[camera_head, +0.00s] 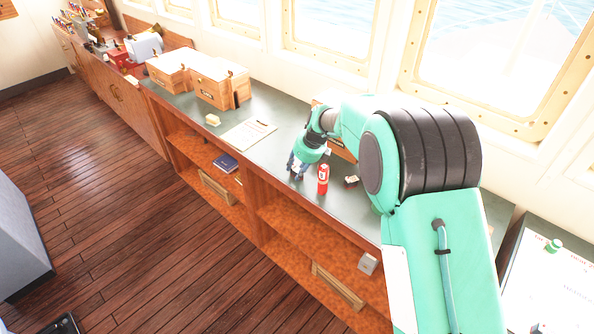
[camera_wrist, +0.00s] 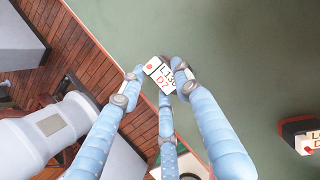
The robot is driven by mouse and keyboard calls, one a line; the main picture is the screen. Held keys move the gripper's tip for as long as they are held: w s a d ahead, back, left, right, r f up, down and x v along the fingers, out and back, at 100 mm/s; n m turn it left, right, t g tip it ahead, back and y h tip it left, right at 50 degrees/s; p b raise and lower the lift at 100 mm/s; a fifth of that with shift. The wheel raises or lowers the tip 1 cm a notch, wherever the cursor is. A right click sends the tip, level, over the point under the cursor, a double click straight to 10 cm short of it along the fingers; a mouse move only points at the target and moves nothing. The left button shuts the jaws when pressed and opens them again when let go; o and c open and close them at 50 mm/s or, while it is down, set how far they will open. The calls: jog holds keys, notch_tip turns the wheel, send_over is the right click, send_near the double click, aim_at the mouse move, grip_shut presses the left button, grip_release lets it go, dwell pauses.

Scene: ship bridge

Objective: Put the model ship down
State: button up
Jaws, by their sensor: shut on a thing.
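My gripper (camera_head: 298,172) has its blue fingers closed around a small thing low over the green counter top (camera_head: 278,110). In the wrist view my gripper (camera_wrist: 158,74) has its fingertips around the same thing, which I take to be the model ship (camera_wrist: 161,76). Only a white face with black and red lettering and a bit of dark body show; the fingers hide the rest, and its ship shape cannot be made out. I cannot tell whether it touches the counter. In the head view it is too small and covered to make out.
Wooden boxes (camera_head: 213,86) and a paper (camera_head: 248,134) lie left along the counter.

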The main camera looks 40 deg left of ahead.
dwell(0.3)
jog(key=o, duration=1)
jog(key=p+v, duration=0.3)
jog(key=v, duration=0.9)
jog(key=shift+r, duration=0.1)
dwell(0.3)
